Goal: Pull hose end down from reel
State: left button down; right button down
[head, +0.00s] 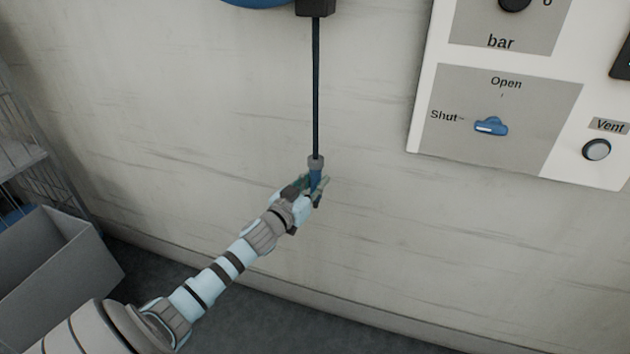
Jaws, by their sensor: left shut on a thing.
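A thin black hose (316,90) hangs straight down from a dark outlet block (315,7) under the blue reel (255,2), which is mostly cut off by the top edge. The hose end (316,175) has a grey collar and a blue grip. My left gripper (316,184) is shut around the blue grip, just below the collar. Its fingers partly hide the lower part of the hose end. My right gripper is not in view.
A white panel (412,140) with a blue lever (491,126) marked Open and Shut and a Vent button (596,149) is on the wall at the right. A grey bin (75,265) and a wire rack (18,155) stand at the left. The wall around the hose is bare.

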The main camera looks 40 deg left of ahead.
pick_arm(q)
jog(key=shift+f, duration=0.4)
jog(key=shift+r, duration=0.1)
jog(key=c, duration=1.4)
grip_release()
jog(key=shift+o, duration=0.2)
jog(key=s+d, duration=0.1)
jog(key=s, duration=1.1)
jog(key=shift+d, duration=0.15)
